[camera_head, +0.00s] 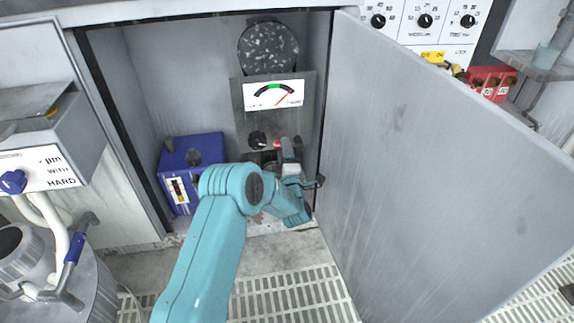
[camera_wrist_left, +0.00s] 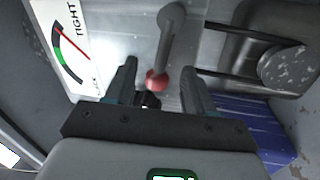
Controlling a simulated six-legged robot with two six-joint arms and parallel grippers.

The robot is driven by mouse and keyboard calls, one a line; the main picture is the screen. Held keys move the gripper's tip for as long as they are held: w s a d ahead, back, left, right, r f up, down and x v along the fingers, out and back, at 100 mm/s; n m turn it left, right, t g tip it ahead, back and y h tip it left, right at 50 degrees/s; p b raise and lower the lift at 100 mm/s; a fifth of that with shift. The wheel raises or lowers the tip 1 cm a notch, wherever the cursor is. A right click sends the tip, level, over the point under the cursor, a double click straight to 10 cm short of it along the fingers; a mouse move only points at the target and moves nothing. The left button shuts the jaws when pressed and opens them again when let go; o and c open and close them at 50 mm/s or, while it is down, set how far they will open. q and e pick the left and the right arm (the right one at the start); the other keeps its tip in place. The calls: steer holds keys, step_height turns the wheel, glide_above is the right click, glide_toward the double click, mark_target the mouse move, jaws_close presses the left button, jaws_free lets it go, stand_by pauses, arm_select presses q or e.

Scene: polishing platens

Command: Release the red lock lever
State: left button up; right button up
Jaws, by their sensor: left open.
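The red lock lever shows in the left wrist view as a grey arm (camera_wrist_left: 167,45) ending in a red ball knob (camera_wrist_left: 157,81). In the head view only the red knob (camera_head: 277,144) shows clearly, inside the open cabinet below the gauge. My left gripper (camera_wrist_left: 158,70) is open, with one finger on each side of the red knob. I cannot tell whether either finger touches it. In the head view my left gripper (camera_head: 287,150) is at the cabinet's right inner side, partly hidden by its own wrist. My right gripper is in neither view.
A gauge (camera_head: 273,95) above the lever has its red needle towards TIGHT. A black knob (camera_head: 257,139) sits left of the lever. A blue box (camera_head: 193,170) stands at the cabinet's left. The open grey door (camera_head: 440,180) bounds the right side.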

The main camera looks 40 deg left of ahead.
arm_select(q)
steer(key=p+v, duration=0.4)
steer(key=v, duration=1.1)
steer(key=shift+s+d, duration=0.2)
steer(key=shift+s, duration=0.1)
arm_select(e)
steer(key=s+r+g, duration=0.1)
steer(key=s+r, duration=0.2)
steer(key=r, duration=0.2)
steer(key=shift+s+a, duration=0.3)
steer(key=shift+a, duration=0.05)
arm_select(q)
steer(key=shift+p, duration=0.3)
